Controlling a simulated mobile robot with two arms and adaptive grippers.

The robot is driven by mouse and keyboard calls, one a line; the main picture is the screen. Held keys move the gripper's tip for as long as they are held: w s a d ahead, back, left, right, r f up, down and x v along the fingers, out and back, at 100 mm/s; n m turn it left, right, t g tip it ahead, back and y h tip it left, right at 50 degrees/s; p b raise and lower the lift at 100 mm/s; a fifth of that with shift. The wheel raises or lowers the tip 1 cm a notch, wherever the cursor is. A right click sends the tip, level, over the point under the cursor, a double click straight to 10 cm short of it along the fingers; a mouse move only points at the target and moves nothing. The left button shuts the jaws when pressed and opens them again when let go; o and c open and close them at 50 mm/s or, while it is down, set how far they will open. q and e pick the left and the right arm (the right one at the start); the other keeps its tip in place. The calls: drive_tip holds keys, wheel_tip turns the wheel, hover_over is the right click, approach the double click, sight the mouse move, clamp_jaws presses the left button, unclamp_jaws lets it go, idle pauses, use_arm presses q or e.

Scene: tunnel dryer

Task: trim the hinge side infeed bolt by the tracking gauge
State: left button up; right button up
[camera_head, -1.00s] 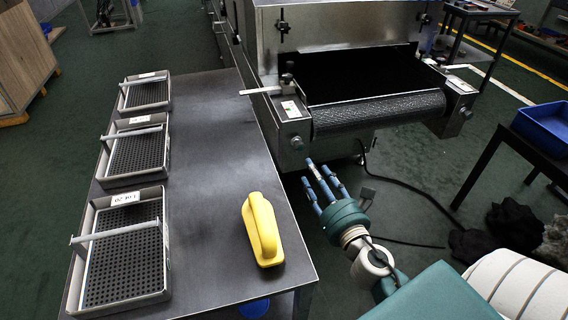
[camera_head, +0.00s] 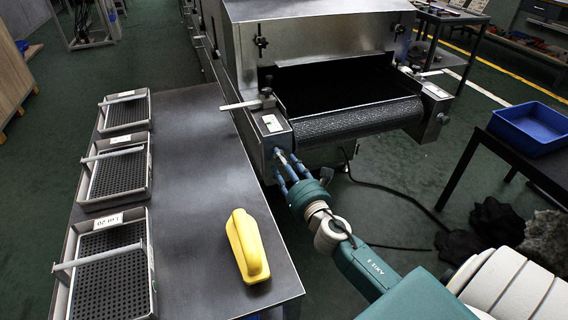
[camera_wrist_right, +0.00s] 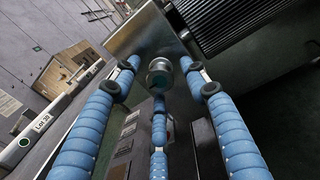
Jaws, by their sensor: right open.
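The dryer's infeed roller (camera_head: 355,120) sits in front of the dark opening. A steel block (camera_head: 276,140) holds its left end, topped by a white label with a green mark (camera_head: 271,123) and a flat pale pointer bar (camera_head: 243,105). I cannot tell which of these is the tracking gauge. My right gripper (camera_head: 286,164) is open at this block's front face. In the right wrist view, a round steel bolt head (camera_wrist_right: 160,74) shows between its open blue fingers (camera_wrist_right: 165,85); contact is unclear. In the head view the fingers mostly hide the bolt. My left gripper is out of view.
A dark table (camera_head: 190,150) stands at left with several perforated trays (camera_head: 150,270) and a yellow handled object (camera_head: 247,245). A blue bin (camera_head: 532,128) sits on a table at right. A black cable (camera_head: 390,190) lies on the floor below the roller.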

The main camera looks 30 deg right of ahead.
clamp_jaws()
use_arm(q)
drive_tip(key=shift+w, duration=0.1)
use_arm(e)
drive_tip(key=shift+m, duration=0.3)
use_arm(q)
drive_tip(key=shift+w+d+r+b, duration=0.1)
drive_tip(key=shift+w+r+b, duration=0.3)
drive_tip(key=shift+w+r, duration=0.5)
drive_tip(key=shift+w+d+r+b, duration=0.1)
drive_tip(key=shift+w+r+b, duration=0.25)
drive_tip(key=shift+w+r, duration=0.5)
use_arm(e)
drive_tip(key=shift+f+m+h, duration=0.1)
drive_tip(key=shift+m+h, duration=0.2)
drive_tip(key=shift+m, duration=5.3)
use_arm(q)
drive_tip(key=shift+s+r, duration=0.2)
use_arm(e)
unclamp_jaws()
